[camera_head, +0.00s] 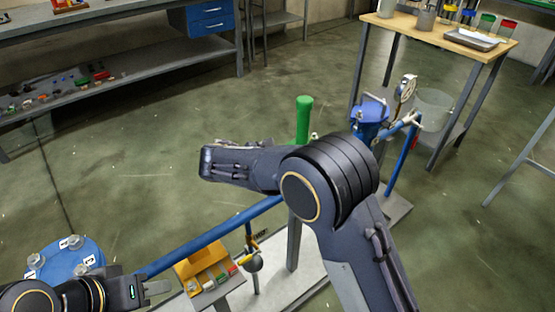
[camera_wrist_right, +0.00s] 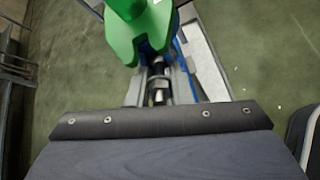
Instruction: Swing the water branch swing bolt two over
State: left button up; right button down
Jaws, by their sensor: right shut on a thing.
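In the right wrist view, my right gripper (camera_wrist_right: 159,92) is shut on a metal bolt with a nut (camera_wrist_right: 157,84), just below a green forked part (camera_wrist_right: 138,35). I cannot read which bolt it is. In the head view my right arm hides this gripper. A blue flange (camera_head: 60,266) with several bolts and number tags is at the lower left. My left gripper (camera_head: 155,288) is beside its right side, close to the blue pipe; its jaw opening is unclear. A blue fitting (camera_head: 371,112) with bolts on top stands behind my right arm.
A green upright cylinder (camera_head: 303,120) rises behind my right arm. A blue pipe (camera_head: 215,234) runs above the pale base (camera_head: 318,275). A yellow block (camera_head: 200,262) sits near the pipe. The floor beyond is open.

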dwell(0.4)
jog(key=c, duration=1.5)
grip_release()
jog(key=shift+c, duration=0.2)
jog(key=shift+a, duration=0.1)
jog(key=p+v, duration=0.1)
jog(key=v, duration=0.6)
jog(key=shift+s+a+r, duration=0.2)
jog(key=shift+s+r, duration=0.05)
jog(key=shift+s, duration=0.05)
jog(key=shift+f, duration=0.1)
